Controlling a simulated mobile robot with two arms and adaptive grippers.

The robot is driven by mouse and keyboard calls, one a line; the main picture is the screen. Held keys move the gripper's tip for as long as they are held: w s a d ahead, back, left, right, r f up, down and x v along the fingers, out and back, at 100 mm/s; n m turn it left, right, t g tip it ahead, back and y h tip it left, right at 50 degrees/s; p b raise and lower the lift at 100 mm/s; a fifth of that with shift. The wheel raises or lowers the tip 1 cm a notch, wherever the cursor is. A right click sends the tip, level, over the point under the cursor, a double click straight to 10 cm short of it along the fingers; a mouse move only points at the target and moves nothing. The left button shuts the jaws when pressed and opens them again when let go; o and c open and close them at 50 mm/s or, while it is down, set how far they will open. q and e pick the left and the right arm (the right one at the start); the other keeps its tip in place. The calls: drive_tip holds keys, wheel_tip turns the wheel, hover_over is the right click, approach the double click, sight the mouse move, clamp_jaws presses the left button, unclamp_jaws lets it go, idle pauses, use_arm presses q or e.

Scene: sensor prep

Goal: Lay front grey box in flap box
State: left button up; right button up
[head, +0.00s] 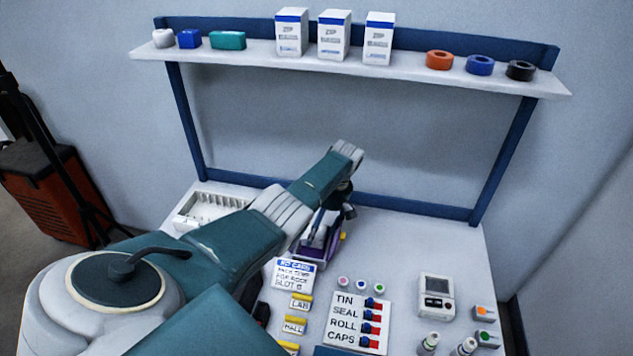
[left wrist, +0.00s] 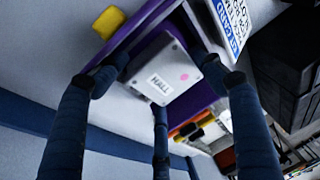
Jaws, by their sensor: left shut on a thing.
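A grey box (left wrist: 160,84) with a HALL label and a pink dot is between the fingers of my left gripper (left wrist: 157,78) in the left wrist view. The gripper is shut on it. A purple container (left wrist: 138,38) with a yellow tab surrounds or lies just under the grey box; I cannot tell whether they touch. In the head view the left gripper (head: 324,218) is over the purple container (head: 328,253), and my arm hides part of it. Two other grey boxes, with an orange dot (head: 484,313) and a green dot (head: 487,339), sit at the right.
A white slotted tray (head: 188,218) stands at the back left. A printed card (head: 293,273), a label board (head: 345,335) and a meter (head: 436,296) lie in front. The shelf (head: 400,67) above holds white cartons and tape rolls. The table's back right is clear.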

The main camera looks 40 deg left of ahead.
use_arm(q)
drive_tip(key=shift+s+f, duration=0.5)
drive_tip(key=shift+f, duration=0.15)
drive_tip(key=o, duration=1.2)
drive_tip(key=shift+c, duration=0.2)
drive_tip(key=shift+f, duration=0.15)
drive_tip(key=shift+w, duration=0.15)
drive_tip(key=shift+w, duration=0.1)
drive_tip(key=shift+o, duration=0.7)
drive_tip(key=shift+w+d, duration=0.1)
